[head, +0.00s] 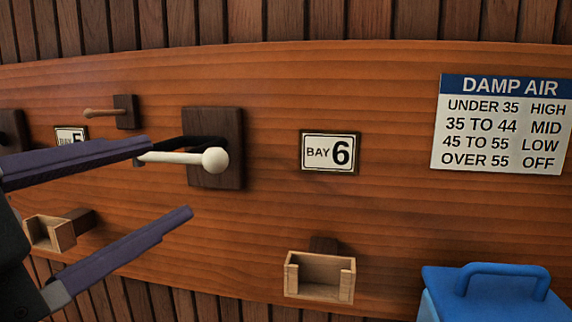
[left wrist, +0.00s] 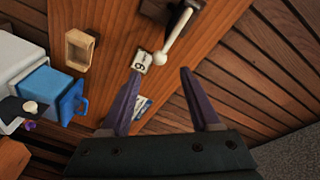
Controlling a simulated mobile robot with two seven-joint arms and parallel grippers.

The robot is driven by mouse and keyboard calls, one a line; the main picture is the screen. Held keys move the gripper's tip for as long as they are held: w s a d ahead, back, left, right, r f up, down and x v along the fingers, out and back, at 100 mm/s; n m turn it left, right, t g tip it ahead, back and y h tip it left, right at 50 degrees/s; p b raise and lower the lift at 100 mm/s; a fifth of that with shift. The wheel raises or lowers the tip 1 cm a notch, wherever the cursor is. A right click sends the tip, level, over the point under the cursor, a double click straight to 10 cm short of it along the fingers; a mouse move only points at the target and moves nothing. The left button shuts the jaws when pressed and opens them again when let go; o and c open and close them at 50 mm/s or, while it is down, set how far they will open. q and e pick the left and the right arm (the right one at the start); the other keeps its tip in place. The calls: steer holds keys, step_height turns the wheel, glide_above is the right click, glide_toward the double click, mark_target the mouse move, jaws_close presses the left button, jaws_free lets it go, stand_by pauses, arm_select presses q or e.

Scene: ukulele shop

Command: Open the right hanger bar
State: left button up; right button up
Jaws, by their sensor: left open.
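The right hanger bar (head: 190,158) is a pale rod with a round ball end, on a dark wooden block (head: 228,130) left of the BAY 6 sign (head: 330,151). A dark arm shows just above the rod. The rod lies roughly along the board, its ball end toward the right. It also shows at the top of the left wrist view (left wrist: 178,35). My left gripper (head: 170,178) is open and empty, its purple fingers just left of and below the ball. The upper fingertip overlaps the rod's left end; I cannot tell whether they touch. My right gripper is not in view.
A brown peg (head: 100,112) is on the board at the upper left. Small wooden cradles (head: 320,275) stick out below, at left (head: 52,233) and centre. A blue container with a handle (head: 490,295) stands at lower right. A DAMP AIR sign (head: 500,124) hangs above it.

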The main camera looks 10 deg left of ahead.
mark_target(206, 161)
arm_select(q)
steer(key=shift+b+x, duration=0.5)
steer(key=shift+x, duration=0.7)
steer(key=p+x, duration=0.1)
steer(key=x, duration=0.4)
steer(key=shift+w+d+r+p, duration=0.1)
steer(key=shift+w+p, duration=0.2)
steer(key=shift+w+d, duration=0.2)
steer(key=shift+w, duration=0.4)
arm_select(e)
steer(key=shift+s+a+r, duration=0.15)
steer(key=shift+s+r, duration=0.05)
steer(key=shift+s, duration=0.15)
arm_select(q)
jaws_close()
